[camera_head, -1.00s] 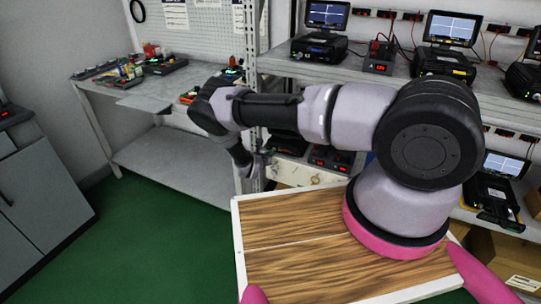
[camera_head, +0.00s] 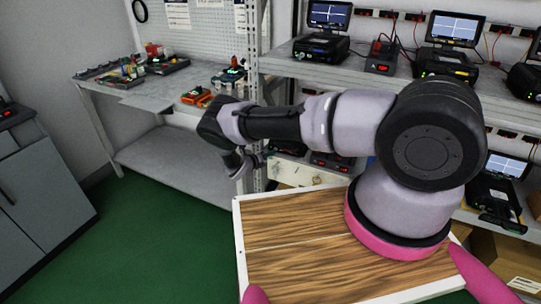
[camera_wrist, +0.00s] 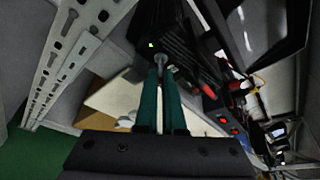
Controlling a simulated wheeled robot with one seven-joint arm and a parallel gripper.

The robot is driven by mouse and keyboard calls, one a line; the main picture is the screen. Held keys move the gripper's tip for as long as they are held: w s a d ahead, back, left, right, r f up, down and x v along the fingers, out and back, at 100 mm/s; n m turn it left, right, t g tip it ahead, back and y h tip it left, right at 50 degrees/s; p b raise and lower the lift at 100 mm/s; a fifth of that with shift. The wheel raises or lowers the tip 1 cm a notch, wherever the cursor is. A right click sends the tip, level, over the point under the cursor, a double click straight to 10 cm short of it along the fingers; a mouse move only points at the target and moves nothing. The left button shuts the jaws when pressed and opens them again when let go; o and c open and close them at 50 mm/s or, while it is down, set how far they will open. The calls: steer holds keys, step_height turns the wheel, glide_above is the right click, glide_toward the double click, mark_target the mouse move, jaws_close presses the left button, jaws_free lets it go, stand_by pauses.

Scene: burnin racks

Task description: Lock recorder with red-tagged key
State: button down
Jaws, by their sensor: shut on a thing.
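In the wrist view my gripper (camera_wrist: 160,72) has its two teal fingers closed on a small silver metal piece, the key (camera_wrist: 160,61). No red tag can be made out on it. The key points at the front of a black finned device, the recorder (camera_wrist: 180,42), with a small green light beside the key tip. Whether the tip is inside the lock or just in front of it cannot be told. In the head view my gripper (camera_head: 243,166) is low beside the rack post, and the key is too small to see there.
A perforated rack post (camera_wrist: 62,65) stands close left of my gripper in the wrist view. Red plugs and cables (camera_wrist: 236,88) are at the right. In the head view, a side bench (camera_head: 150,95) holds tools, and green floor (camera_head: 150,240) is clear.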

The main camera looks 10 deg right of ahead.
stand_by(0.6)
steer(key=c, duration=1.3)
jaws_free()
steer(key=shift+a, duration=0.1)
steer(key=v, duration=1)
steer(key=shift+s+a, duration=0.2)
steer(key=shift+a, duration=0.1)
steer(key=shift+r, duration=0.1)
